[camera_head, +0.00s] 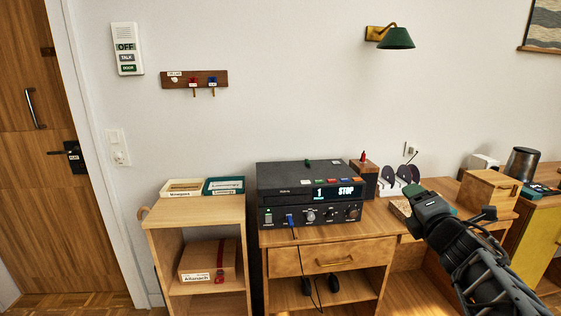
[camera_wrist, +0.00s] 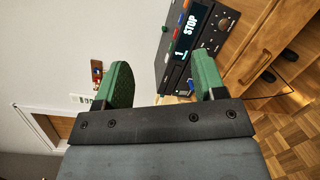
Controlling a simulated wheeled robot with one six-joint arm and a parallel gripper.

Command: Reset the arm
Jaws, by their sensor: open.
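My gripper (camera_head: 428,208) is at the right of the head view, in front of the wooden desk (camera_head: 380,222), with my dark arm reaching in from the lower right. In the wrist view my gripper (camera_wrist: 163,82) shows two green fingers held apart. Nothing is between them. A black device (camera_head: 305,190) with a lit display reading "1 STOP" stands on the left part of the desk. It also shows in the wrist view (camera_wrist: 183,60), beyond the fingers and tilted in the picture.
A low shelf (camera_head: 197,210) with two labelled trays on top and a cardboard box (camera_head: 208,260) inside stands left of the desk. A wooden box (camera_head: 487,190) sits close to the right of my gripper. A green wall lamp (camera_head: 396,38) hangs above. A wooden door (camera_head: 35,150) is at far left.

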